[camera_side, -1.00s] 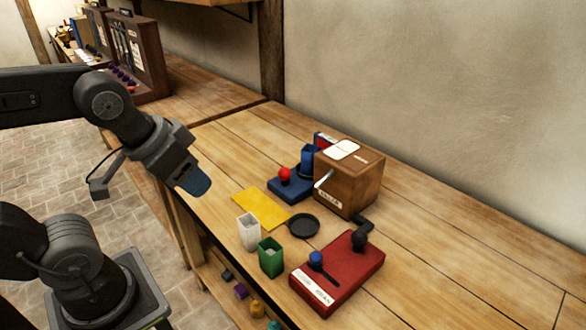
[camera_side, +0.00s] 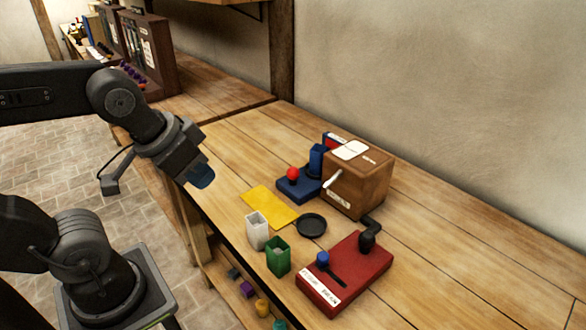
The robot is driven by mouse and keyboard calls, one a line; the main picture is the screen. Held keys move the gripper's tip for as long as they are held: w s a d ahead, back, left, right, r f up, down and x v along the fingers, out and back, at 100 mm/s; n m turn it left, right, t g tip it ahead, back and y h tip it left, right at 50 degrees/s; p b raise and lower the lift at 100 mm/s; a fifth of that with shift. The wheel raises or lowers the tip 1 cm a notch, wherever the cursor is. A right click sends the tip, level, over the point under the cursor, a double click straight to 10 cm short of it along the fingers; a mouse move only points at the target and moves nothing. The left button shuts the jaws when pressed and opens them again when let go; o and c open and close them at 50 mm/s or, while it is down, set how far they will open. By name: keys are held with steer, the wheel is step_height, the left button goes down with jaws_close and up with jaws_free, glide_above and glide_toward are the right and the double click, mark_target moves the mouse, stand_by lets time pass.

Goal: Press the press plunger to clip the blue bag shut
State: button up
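A blue base (camera_side: 300,188) on the bench carries a red ball-topped knob (camera_side: 292,173), which looks like the press plunger and stands raised. An upright blue piece (camera_side: 317,158) stands at the back of the base, beside the wooden box; I cannot tell whether it is the blue bag. My gripper (camera_side: 201,176) hangs at the bench's near edge, left of the blue base and clear of it. A dark blue part shows at its tip; I cannot tell whether this is its fingers or something held.
A wooden box (camera_side: 358,182) with a side handle stands right of the blue base. A yellow sheet (camera_side: 268,205), white cup (camera_side: 257,231), green cup (camera_side: 278,257), black dish (camera_side: 311,225) and red box (camera_side: 345,278) with a black crank lie nearer. The bench right of these is clear.

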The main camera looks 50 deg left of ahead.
jaws_close()
stand_by(1.2)
steer(key=w+n+h, duration=0.4)
steer(key=w+n, duration=0.6)
steer(key=w, duration=0.6)
steer(key=w+a+f+n+t, duration=0.2)
steer(key=w+a+f+n, duration=0.4)
steer(key=w+a+n, duration=0.5)
steer(key=shift+w+n+t, duration=0.4)
steer(key=shift+w+n, duration=0.2)
steer(key=shift+w, duration=0.25)
